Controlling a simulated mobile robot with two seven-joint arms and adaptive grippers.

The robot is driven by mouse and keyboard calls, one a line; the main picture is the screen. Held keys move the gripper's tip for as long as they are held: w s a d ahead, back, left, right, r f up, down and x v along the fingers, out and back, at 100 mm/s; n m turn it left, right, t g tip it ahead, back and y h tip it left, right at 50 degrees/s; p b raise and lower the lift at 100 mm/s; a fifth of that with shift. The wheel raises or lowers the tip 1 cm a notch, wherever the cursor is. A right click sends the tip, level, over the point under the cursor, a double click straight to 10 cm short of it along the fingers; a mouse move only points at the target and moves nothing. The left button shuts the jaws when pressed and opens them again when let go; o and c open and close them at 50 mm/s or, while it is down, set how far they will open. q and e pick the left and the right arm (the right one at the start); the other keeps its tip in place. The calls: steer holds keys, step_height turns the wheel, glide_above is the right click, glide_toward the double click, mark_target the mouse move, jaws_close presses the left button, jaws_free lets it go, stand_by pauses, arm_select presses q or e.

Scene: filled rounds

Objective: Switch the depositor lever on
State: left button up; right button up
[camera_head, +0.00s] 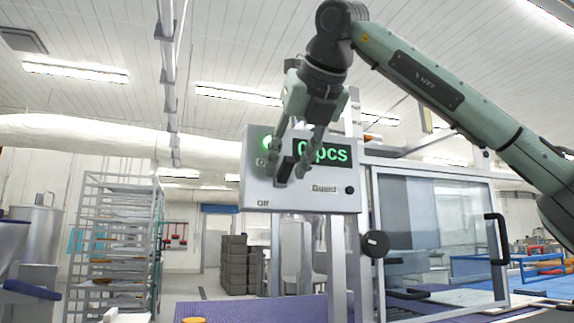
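The depositor's light grey control box (335,198) stands near the middle, with a green display reading "0 pcs", a lit green lamp (267,143), and "Off" and "Guard" labels. The label by the lamp is partly covered, with only an "O" showing. My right gripper (289,168) points down in front of the box's left half, fingers apart. A dark block (285,171), apparently the lever's handle, shows between or just behind the fingertips. I cannot tell whether the fingers touch it, and the lever's exact position is partly hidden. My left gripper is not in view.
A glazed guard door (433,235) with black handles and a round black knob (376,244) stands right of the box. A purple belt (240,310) runs below. A tray rack (115,245) stands at left, with dark stacked crates (238,266) behind.

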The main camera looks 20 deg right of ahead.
steer(key=v, duration=1.1)
steer(key=shift+s, duration=0.15)
